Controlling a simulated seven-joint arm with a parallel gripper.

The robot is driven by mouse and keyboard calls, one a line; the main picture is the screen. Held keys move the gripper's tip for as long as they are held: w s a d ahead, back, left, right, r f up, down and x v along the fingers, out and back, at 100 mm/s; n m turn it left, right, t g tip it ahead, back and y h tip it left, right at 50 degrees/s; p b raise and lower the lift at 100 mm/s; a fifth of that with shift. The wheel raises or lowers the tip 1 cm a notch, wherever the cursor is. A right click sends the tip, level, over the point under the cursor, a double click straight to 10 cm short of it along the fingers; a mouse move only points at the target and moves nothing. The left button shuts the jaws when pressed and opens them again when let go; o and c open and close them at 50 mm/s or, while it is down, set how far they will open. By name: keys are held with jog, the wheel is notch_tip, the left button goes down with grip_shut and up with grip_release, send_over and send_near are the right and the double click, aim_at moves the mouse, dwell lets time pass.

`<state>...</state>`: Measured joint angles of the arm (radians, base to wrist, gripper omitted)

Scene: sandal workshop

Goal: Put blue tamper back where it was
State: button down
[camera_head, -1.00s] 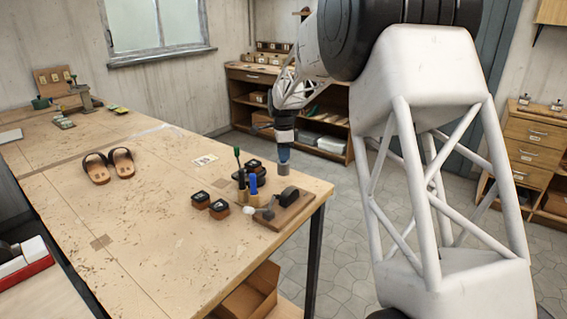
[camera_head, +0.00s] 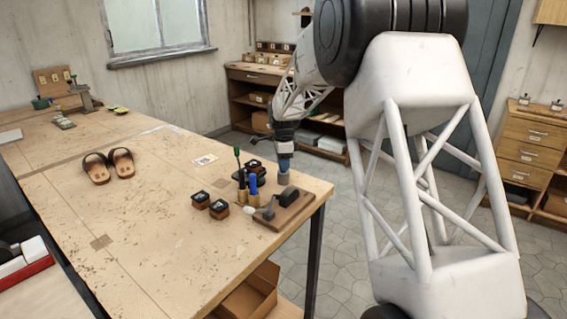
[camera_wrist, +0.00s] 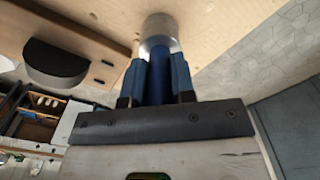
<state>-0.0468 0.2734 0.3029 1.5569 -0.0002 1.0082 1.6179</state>
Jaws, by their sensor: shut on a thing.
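My gripper (camera_head: 285,148) is shut on the blue tamper (camera_wrist: 157,82). In the wrist view its blue handle sits between the fingers, and its silver-grey round head (camera_wrist: 158,36) points away from the gripper. In the head view the tamper (camera_head: 285,162) hangs roughly upright under my gripper, near the far right edge of the workbench (camera_head: 150,230). I cannot tell whether it touches anything. Nearby a wooden board (camera_head: 285,213) bears a black rounded block (camera_head: 289,194).
Left of the board stand blue-handled (camera_head: 253,184) and green-topped (camera_head: 237,158) upright tools and several dark-topped small blocks (camera_head: 218,208). A pair of sandals (camera_head: 97,168) lies farther left. The bench's middle is mostly clear. Shelves (camera_head: 240,105) stand behind.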

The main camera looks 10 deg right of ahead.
jog(key=c, duration=1)
grip_release()
jog(key=shift+o, duration=0.2)
jog(key=shift+r, duration=0.15)
notch_tip(320, 180, up, 12)
jog(key=shift+s, duration=0.1)
